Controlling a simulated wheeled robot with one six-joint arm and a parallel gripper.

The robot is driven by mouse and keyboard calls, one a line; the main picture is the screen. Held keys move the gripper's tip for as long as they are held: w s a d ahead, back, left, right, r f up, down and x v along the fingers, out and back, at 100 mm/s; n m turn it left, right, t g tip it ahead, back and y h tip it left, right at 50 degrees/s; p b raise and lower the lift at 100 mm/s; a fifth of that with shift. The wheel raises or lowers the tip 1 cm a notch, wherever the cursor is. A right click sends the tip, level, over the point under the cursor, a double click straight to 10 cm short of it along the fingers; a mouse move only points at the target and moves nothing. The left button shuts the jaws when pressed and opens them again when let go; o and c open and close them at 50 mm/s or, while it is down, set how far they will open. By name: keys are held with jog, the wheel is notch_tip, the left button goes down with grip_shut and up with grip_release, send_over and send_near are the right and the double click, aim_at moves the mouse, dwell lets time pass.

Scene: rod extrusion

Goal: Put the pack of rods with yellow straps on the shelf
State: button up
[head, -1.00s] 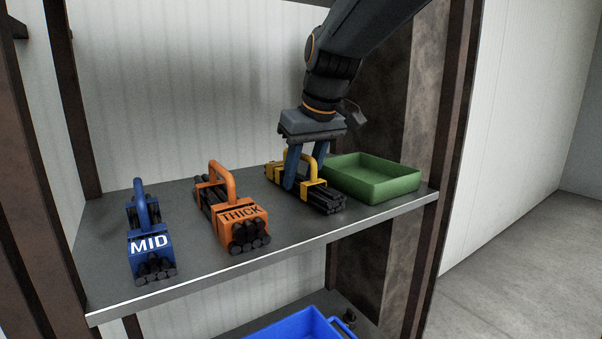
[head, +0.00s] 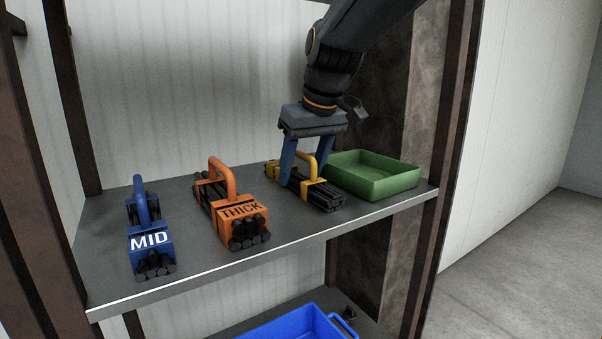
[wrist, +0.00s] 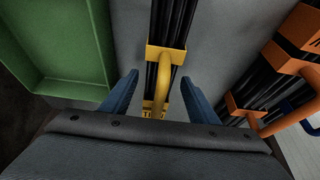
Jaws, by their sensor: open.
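The pack of dark rods with yellow straps (head: 325,195) rests on the grey shelf (head: 285,220), between the orange pack and the green tray. Its yellow handle stands up. My gripper (head: 304,174) is open above the pack, with its blue fingers apart on either side of the handle and not closed on it. In the wrist view, the yellow-strapped pack (wrist: 166,57) runs between the two fingers (wrist: 157,92), with clear gaps on both sides of the handle. The pack's far end is partly hidden behind my gripper.
An orange THICK pack (head: 240,212) and a blue MID pack (head: 151,240) stand to the left on the shelf. A green tray (head: 395,188) sits close on the right. A blue bin (head: 290,326) is below. Brown posts (head: 452,130) flank the shelf.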

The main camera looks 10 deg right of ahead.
jog(key=b+v, duration=0.1)
jog(key=v, duration=1)
jog(key=shift+s, duration=0.1)
jog(key=shift+r, duration=0.2)
jog(key=shift+s+a, duration=0.1)
jog(key=shift+s, duration=0.05)
